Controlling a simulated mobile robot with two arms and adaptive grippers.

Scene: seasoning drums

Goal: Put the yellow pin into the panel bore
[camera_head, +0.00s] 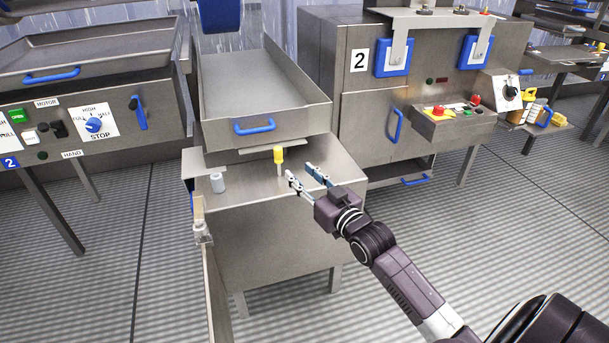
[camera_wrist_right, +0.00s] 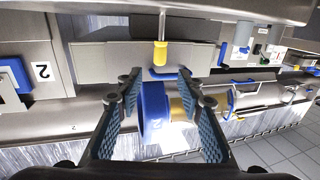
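The yellow pin (camera_head: 279,156) stands upright on the steel table, its yellow head above a thin metal shaft. In the right wrist view the pin (camera_wrist_right: 160,52) appears upside down, beyond the fingertips and roughly centred between them. My right gripper (camera_head: 306,175) is open and empty, just right of the pin and apart from it. Its two spread fingers also show in the right wrist view (camera_wrist_right: 157,85). My left gripper is not in view. I cannot tell which opening is the panel bore.
A small grey cylinder (camera_head: 217,182) stands on the left of the steel table (camera_head: 265,190). A steel tray with a blue handle (camera_head: 254,126) is behind the pin. Machine 2 (camera_head: 345,100) with its control box (camera_head: 452,112) is to the right. A control panel (camera_head: 95,122) is left.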

